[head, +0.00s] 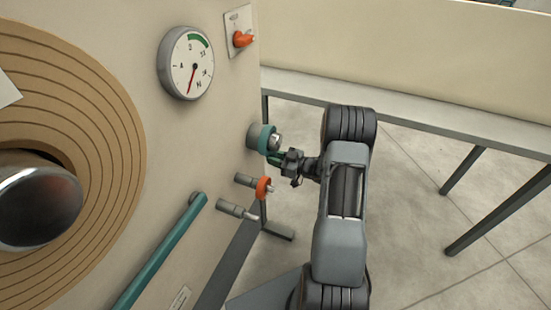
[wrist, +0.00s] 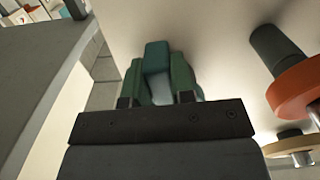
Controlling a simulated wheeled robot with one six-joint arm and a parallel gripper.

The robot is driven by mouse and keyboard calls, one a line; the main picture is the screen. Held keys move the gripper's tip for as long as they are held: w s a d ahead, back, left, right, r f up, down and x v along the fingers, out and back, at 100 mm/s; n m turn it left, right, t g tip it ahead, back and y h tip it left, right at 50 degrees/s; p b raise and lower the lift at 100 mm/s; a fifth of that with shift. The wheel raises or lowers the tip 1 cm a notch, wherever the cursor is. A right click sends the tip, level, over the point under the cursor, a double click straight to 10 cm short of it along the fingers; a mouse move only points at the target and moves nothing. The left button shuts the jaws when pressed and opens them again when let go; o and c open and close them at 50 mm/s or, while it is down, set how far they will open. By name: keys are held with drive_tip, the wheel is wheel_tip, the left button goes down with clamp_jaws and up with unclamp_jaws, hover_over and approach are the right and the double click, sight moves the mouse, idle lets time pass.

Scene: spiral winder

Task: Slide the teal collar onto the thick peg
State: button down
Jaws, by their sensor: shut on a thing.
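The teal collar (head: 266,138) sits around the thick peg (head: 252,136) on the machine's upright panel in the head view. The peg's metal tip (head: 278,141) sticks out past the collar. My gripper (head: 274,158) reaches in from the right and is shut on the collar's lower edge. In the wrist view, part of the teal collar (wrist: 157,56) shows between the two green fingers of my gripper (wrist: 159,82). The fingers hide much of the collar there, and I cannot tell how far along the peg it sits.
A teal bar (head: 160,255), dial gauge (head: 186,63) and orange switch (head: 243,39) are on the panel. A grey-railed barrier (head: 420,126) stands behind.

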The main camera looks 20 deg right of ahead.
drive_tip(key=c, duration=0.9)
unclamp_jaws()
drive_tip(key=shift+o, duration=0.6)
drive_tip(key=o, duration=0.4)
drive_tip(key=shift+c, duration=0.2)
drive_tip(key=v, duration=0.8)
drive_tip(key=shift+f, duration=0.15)
